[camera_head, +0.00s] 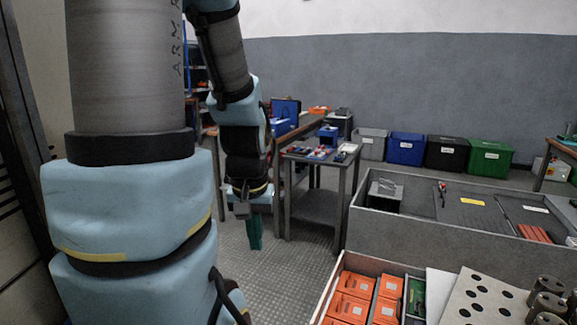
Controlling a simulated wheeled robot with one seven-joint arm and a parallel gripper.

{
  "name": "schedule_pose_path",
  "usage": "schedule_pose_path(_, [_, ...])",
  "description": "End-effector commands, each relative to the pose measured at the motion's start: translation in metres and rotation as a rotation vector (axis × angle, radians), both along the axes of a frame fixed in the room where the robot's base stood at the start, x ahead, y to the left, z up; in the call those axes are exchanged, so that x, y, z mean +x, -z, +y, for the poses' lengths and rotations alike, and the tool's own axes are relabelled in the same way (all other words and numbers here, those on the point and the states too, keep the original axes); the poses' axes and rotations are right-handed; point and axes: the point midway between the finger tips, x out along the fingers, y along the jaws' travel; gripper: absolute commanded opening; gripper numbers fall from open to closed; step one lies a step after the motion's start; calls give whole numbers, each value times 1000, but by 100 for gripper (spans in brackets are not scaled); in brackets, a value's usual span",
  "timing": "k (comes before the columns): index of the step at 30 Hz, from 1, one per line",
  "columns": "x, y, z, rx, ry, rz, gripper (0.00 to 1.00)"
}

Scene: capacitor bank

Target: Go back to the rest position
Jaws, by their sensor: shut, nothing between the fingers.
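My arm fills the left of the head camera view, with thick grey and light blue links. Its end hangs down left of the middle. My gripper (254,236) points downward with its green fingers together. It is shut and holds nothing. It hangs in front of the small side table and over the ribbed metal floor, apart from both as far as this view shows.
A small table (318,160) with small parts stands behind my gripper. A long grey tray (440,236) and a box of orange blocks (337,290) lie at the right. Blue (405,149), black (446,153) and green (489,157) bins line the wall. Floor (300,257) shows between.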

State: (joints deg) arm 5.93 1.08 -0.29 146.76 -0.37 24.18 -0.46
Motion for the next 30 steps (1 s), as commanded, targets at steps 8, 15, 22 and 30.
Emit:
schedule_pose_path(8, [0,-86,0,0,3,0,0])
schedule_pose_path(15, [0,-132,0,1,4,0,0])
schedule_pose_path(22, [0,-137,0,1,5,1,0])
schedule_pose_path(30, [0,-137,0,1,5,1,0])
